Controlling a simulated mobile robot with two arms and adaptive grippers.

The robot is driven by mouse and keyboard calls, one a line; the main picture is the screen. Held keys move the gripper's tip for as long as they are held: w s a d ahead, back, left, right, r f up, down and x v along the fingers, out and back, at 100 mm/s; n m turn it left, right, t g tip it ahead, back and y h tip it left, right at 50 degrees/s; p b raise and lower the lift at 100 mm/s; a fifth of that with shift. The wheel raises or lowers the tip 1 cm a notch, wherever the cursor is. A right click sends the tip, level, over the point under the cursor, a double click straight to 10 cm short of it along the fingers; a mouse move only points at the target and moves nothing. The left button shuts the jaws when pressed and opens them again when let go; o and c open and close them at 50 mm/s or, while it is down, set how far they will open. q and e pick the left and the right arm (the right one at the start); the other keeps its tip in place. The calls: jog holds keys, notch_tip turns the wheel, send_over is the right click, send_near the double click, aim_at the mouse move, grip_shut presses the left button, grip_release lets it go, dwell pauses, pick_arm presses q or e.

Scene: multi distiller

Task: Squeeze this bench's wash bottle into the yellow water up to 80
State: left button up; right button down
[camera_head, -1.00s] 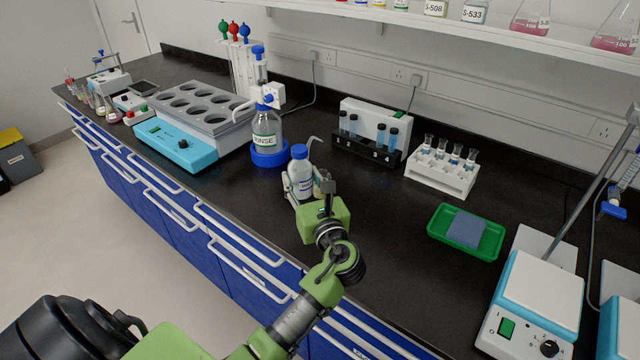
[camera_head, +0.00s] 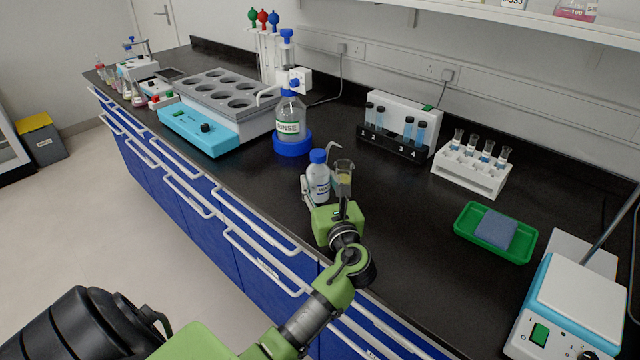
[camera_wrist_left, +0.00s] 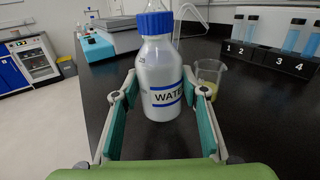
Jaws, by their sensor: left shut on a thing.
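The wash bottle (camera_head: 319,182) is white with a blue cap, a bent spout and a water label. It stands upright near the bench's front edge and fills the middle of the left wrist view (camera_wrist_left: 160,75). My left gripper (camera_wrist_left: 160,97) is shut on its body, one finger on each side. A small glass beaker (camera_head: 344,180) with yellow liquid stands just right of the bottle; it also shows in the left wrist view (camera_wrist_left: 208,77). The spout tip points towards the beaker side. The beaker's marks are too small to read. My right gripper is not in view.
A cuvette rack (camera_head: 393,146), a white tube rack (camera_head: 470,178) and a green tray (camera_head: 466,215) stand right. Bare bench lies between beaker and tray.

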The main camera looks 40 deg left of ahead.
pick_arm(q)
jog(key=shift+f, duration=0.55)
dwell(0.4)
jog(key=shift+o, duration=0.6)
jog(key=shift+p, duration=0.3)
jog(key=c, duration=0.5)
jog(key=shift+c, duration=1.1)
